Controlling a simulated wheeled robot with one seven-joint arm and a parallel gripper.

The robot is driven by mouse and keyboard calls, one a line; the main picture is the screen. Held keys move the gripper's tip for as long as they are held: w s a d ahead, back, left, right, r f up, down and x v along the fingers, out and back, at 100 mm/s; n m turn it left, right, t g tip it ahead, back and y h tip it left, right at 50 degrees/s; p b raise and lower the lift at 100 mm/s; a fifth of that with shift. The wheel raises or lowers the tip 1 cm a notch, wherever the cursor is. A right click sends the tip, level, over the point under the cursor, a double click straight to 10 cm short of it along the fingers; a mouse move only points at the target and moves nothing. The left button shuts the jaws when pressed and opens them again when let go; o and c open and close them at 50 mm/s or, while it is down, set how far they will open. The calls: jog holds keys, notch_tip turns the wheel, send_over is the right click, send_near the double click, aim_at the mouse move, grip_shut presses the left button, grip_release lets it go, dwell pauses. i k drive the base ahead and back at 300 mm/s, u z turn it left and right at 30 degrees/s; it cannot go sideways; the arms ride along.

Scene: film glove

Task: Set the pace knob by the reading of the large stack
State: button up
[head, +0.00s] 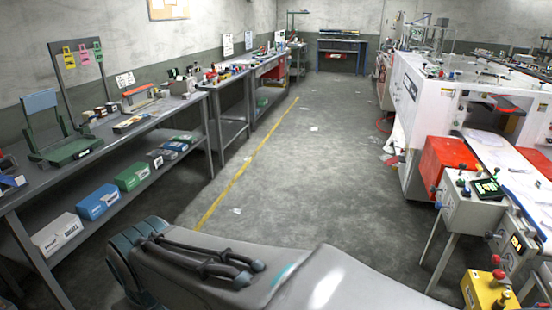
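A grey control panel (468,203) with a dark screen (488,190) and several small knobs and buttons stands at the right, beside the white machine. A yellow box (484,291) with red-topped controls sits at the bottom right. I cannot tell which control is the pace knob. No large stack can be made out for certain. My gripper is not in view; a grey part of my own body fills the bottom middle.
A long workbench (75,160) with tools, small boxes and a lower shelf of cartons (98,202) runs along the left wall. A white machine (424,110) and a red-orange block (449,163) stand at the right. The grey floor (310,170) between them is mostly clear, with paper scraps.

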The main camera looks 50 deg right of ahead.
aim_at(439, 205)
jog(key=z, duration=2.8)
jog(key=i, duration=2.7)
jog(key=z, duration=0.15)
